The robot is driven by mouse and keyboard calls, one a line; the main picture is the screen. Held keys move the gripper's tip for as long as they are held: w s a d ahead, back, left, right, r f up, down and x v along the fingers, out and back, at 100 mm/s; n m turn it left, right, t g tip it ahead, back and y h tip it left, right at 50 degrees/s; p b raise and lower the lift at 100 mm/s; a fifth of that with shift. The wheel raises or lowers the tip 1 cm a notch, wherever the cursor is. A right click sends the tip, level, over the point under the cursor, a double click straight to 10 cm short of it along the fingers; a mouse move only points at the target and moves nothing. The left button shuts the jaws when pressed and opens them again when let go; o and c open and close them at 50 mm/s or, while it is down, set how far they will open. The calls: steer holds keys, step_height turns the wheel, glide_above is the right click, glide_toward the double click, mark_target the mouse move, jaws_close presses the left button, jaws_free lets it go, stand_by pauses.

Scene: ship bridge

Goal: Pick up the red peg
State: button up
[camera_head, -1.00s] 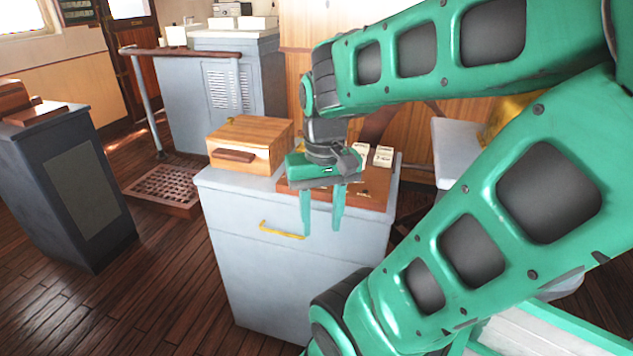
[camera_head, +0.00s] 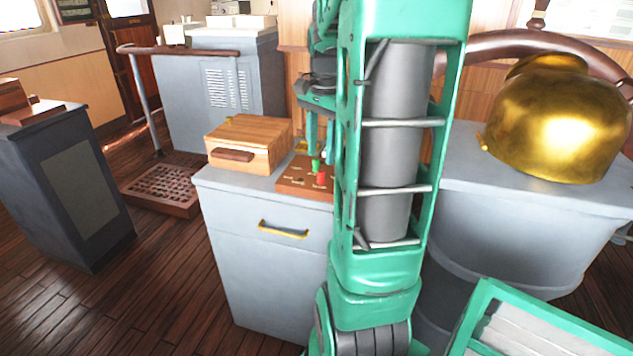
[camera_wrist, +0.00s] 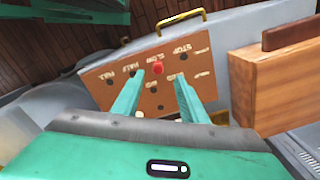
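The red peg (camera_head: 321,179) stands on a brown wooden board (camera_head: 292,184) on top of a grey cabinet. In the wrist view the red peg (camera_wrist: 158,69) shows between the tips of my gripper (camera_wrist: 159,78), near the word SLOW on the board (camera_wrist: 103,88). My gripper is open and empty, with its green fingers apart. In the head view my gripper (camera_head: 320,148) is above the board, partly hidden behind my arm. The right part of the board is hidden by my arm.
A wooden box (camera_head: 250,145) stands left of the board; it also shows at the right of the wrist view (camera_wrist: 280,90). The cabinet (camera_head: 265,270) has a brass handle. A gold dome (camera_head: 560,120) sits on a grey stand at right.

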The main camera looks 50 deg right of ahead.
mark_target(322, 171)
steer(key=shift+s+f, duration=0.2)
steer(key=shift+f, duration=2.9)
jaws_close()
